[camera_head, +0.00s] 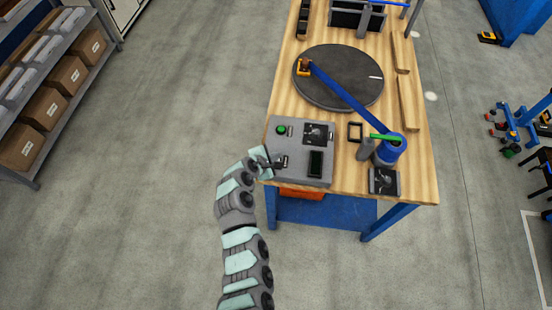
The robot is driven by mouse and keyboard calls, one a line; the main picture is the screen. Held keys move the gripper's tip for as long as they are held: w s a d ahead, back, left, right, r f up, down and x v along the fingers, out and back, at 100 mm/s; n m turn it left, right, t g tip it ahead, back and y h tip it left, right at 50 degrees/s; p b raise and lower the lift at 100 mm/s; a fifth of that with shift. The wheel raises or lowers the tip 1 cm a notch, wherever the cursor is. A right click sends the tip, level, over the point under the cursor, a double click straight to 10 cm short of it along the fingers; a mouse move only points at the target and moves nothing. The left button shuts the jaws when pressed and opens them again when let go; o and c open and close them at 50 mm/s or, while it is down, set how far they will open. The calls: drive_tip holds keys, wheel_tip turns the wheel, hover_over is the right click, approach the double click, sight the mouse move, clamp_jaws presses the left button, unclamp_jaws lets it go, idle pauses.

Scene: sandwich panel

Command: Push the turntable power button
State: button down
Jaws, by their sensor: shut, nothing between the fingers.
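The dark round turntable (338,92) sits on the wooden table. A grey control panel (299,146) stands at the table's front left corner. It carries a green round button (281,129) at its upper left, a black plate with a knob (318,135) at its upper right and a dark display (315,163) at its lower right. My gripper (281,163) is shut and empty. It is over the panel's lower left part, below the green button in the picture and left of the display. It partly hides the panel there; I cannot tell whether it touches.
A blue arm (350,101) reaches over the turntable from a blue post (391,149). A grey cylinder (366,149) and a black box (384,181) stand right of the panel. Shelves with cardboard boxes (68,75) are far left. The floor left of the table is clear.

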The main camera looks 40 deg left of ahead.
drive_tip(key=shift+f, duration=0.4)
drive_tip(key=shift+r, duration=0.15)
drive_tip(key=shift+s+r+p, duration=0.1)
drive_tip(key=shift+r+p, duration=0.2)
drive_tip(key=shift+r, duration=0.1)
wheel_tip(320, 180, up, 6)
drive_tip(key=p, duration=0.5)
idle(0.3)
